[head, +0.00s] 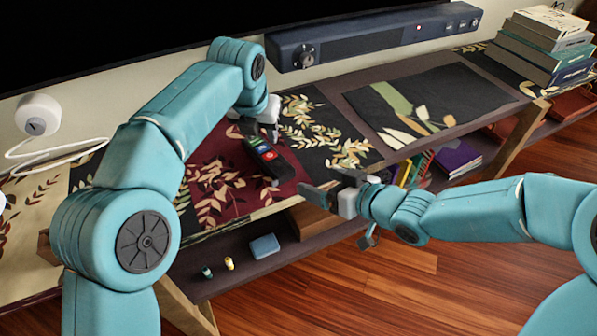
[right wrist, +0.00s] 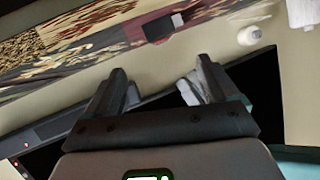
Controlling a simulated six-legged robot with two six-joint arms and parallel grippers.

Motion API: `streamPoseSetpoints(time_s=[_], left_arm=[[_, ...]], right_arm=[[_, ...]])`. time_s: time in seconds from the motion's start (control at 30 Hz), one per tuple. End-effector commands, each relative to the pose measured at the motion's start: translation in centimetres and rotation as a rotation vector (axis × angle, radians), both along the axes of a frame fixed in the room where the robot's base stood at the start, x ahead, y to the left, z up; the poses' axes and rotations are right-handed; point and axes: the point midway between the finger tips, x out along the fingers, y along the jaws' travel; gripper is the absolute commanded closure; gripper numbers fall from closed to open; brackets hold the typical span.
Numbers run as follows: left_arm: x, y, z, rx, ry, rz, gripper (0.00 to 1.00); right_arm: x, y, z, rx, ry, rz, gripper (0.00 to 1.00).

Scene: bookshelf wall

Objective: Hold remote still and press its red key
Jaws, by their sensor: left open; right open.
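The dark remote (head: 272,165) lies on the dark red leaf-patterned panel of the shelf top, slanting from far left to near right. Its red key (head: 269,155) faces up and is uncovered, with a green key near the far end. My left gripper (head: 264,131) is open at the remote's far end, pointing down; I cannot tell whether it touches. My right gripper (head: 322,191) is open and empty, to the right of the remote's near end near the shelf's front edge. Its open fingers (right wrist: 160,85) also show in the right wrist view.
A soundbar (head: 375,36) runs along the wall behind. A stack of books (head: 545,50) stands at the far right. A white round device (head: 38,115) with a cable is at the left. Small items and a blue box (head: 265,246) are on the lower shelf.

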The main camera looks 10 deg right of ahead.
Motion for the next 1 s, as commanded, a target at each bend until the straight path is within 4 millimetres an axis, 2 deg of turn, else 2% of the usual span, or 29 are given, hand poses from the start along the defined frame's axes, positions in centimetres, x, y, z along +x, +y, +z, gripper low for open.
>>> streamPoseSetpoints(time_s=[0.3, 0.5, 0.7, 0.97, 1.0], left_arm=[[0.0, 0.0, 0.0, 0.000, 0.000, 0.000, 0.57], [0.0, 0.0, 0.0, 0.000, 0.000, 0.000, 0.57], [0.0, 0.0, 0.0, 0.000, 0.000, 0.000, 0.57], [0.0, 0.0, 0.0, 0.000, 0.000, 0.000, 0.57], [0.0, 0.0, 0.0, 0.000, 0.000, 0.000, 0.57]], right_arm=[[5.1, 4.0, -2.8, 0.000, 0.002, 0.002, 0.13], [7.5, 5.8, -3.9, -0.001, 0.002, 0.000, 0.13], [8.5, 6.5, -4.4, -0.001, 0.002, 0.000, 0.13], [8.6, 6.5, -4.4, 0.000, 0.001, 0.000, 0.13], [8.6, 6.5, -4.4, 0.000, 0.002, 0.000, 0.22]])
